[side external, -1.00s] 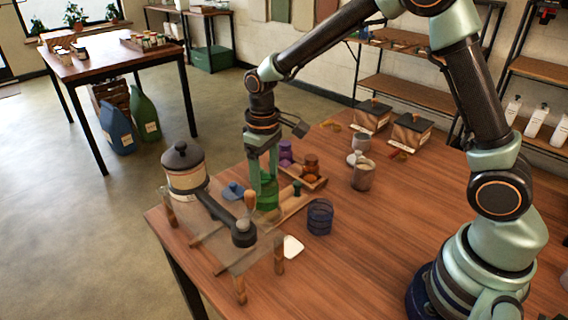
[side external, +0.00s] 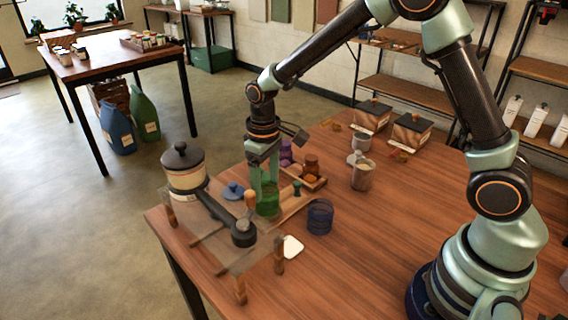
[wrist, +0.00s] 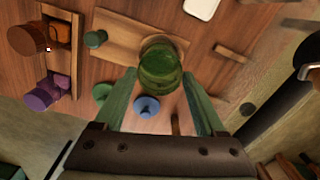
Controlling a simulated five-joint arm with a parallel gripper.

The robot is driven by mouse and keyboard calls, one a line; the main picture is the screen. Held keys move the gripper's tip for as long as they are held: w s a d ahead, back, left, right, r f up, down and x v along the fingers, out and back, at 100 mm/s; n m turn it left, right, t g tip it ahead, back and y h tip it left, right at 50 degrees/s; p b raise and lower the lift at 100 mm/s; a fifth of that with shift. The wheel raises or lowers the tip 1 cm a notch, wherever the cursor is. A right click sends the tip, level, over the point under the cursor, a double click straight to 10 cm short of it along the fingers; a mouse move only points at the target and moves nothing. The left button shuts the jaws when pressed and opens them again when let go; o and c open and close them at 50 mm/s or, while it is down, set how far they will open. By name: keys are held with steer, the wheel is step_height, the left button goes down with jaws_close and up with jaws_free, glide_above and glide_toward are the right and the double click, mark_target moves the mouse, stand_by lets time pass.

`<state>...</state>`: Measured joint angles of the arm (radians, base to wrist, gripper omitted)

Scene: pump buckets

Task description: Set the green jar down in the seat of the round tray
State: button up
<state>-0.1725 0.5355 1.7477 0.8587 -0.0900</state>
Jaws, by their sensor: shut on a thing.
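The green jar (side external: 268,204) is translucent. It sits low between the fingers of my gripper (side external: 265,188), over or on the wooden board (side external: 292,204). In the wrist view the jar (wrist: 160,62) shows between the two green fingertips (wrist: 163,80), at the end of the board (wrist: 118,38). My gripper is shut on it. I cannot tell whether the jar's base touches the board. I cannot make out a round tray or its seat. A small green stopper (side external: 297,187) stands on the board, and a blue lid (side external: 233,190) lies beside the jar.
A wooden rack with a purple jar (side external: 286,158) and an orange jar (side external: 311,164) is just behind. A dark blue mesh cup (side external: 320,216) stands at right. A clear stand with a grinder-like pot (side external: 183,168) and dark arm (side external: 240,232) is close at left.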

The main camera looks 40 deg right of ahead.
steer(key=shift+f, duration=0.95)
stand_by(0.9)
steer(key=o, duration=1.2)
steer(key=shift+r, duration=3.5)
steer(key=s+d+r+m+t, duration=0.1)
steer(key=s+d+r+t, duration=0.1)
steer(key=s+r, duration=0.2)
steer(key=s+d+r+m+t, duration=0.1)
steer(key=s+d+r, duration=0.2)
steer(key=s+r, duration=0.1)
steer(key=s+d+r+m+t, duration=0.1)
steer(key=s+d+r+t, duration=0.1)
steer(key=s, duration=0.4)
steer(key=shift+s+d+r+t, duration=0.15)
steer(key=shift+r, duration=0.3)
steer(key=shift+s+d+r+t, duration=0.1)
steer(key=shift+r+t, duration=0.05)
steer(key=shift+r, duration=0.3)
